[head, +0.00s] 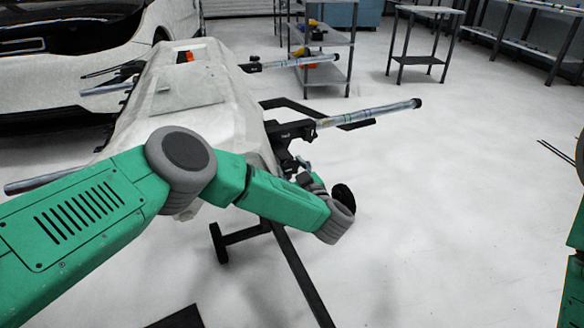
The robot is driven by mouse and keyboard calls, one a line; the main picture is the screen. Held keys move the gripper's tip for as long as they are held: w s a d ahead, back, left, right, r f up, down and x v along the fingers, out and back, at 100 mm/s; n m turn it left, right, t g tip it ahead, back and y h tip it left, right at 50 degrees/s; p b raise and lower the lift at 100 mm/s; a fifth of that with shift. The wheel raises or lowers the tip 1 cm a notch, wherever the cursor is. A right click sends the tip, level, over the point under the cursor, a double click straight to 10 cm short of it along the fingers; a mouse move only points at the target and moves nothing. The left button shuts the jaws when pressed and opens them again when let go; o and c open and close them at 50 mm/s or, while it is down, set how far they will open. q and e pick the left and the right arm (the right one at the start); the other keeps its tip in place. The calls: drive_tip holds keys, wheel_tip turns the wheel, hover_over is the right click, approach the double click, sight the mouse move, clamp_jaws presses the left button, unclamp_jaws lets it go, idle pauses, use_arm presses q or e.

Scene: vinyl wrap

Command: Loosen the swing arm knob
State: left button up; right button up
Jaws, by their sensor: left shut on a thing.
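A stand holds a large pale car part (190,85), with a black clamp bracket (290,132) at its near right end. A grey padded swing arm (370,113) sticks out from this bracket to the right. My left arm reaches across from the left, and my left gripper (304,166) is just under the bracket, shut on the swing arm knob. The knob is small and mostly hidden by the fingers and wrist. My right gripper is out of view; only a green part of my right arm shows at the right edge.
A second padded arm (290,62) sticks out farther back. The stand's black leg (300,275) runs along the floor below my wrist. A white car (80,50) is at back left, and shelf carts (325,60) stand behind.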

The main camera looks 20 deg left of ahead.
use_arm(q)
drive_tip(key=shift+s+d, duration=0.1)
drive_tip(key=shift+d, duration=0.2)
drive_tip(key=o, duration=1.2)
drive_tip(key=shift+c, duration=0.2)
drive_tip(key=v, duration=1.2)
